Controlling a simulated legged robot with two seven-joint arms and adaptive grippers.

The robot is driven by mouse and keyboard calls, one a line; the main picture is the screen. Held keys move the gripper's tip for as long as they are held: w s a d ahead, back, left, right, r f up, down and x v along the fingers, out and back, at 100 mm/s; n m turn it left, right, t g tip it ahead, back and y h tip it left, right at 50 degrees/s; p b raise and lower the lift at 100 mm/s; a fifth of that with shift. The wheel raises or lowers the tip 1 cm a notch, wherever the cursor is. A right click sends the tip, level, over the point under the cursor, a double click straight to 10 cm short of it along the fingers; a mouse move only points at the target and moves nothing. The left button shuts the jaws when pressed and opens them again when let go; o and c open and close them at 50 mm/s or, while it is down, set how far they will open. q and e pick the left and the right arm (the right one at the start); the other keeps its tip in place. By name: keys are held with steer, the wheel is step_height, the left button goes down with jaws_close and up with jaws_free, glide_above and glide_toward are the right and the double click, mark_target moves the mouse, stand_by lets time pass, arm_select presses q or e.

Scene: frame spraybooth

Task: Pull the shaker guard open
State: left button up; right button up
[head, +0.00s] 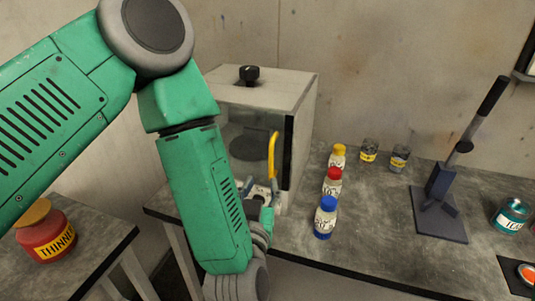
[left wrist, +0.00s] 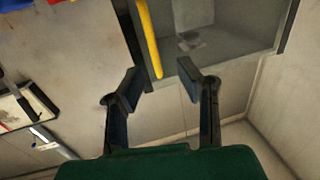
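The shaker (head: 285,90) is a pale box with a black knob on top, standing on the bench. Its front has a see-through guard (head: 240,130) with an upright yellow handle (head: 271,155) near the right edge. The guard looks shut. My left gripper (head: 262,188) is at the lower end of the handle, partly hidden behind my green arm. In the left wrist view the left gripper (left wrist: 159,77) is open, and the end of the yellow handle (left wrist: 148,38) shows between and just beyond its fingertips. I cannot tell whether they touch. My right gripper is out of view.
Bottles with yellow (head: 338,156), red (head: 333,182) and blue (head: 325,217) caps stand just right of the shaker. Two small jars, a lever press (head: 440,205) and a teal jar (head: 511,215) are farther right. A red thinner jar (head: 46,232) stands on the left table.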

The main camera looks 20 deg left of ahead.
mark_target(272, 163)
arm_select(q)
steer(key=w+a+p, duration=0.1)
steer(key=w, duration=0.8)
steer(key=shift+a, duration=0.15)
steer(key=shift+d, duration=0.35)
jaws_close()
steer(key=shift+d, duration=0.25)
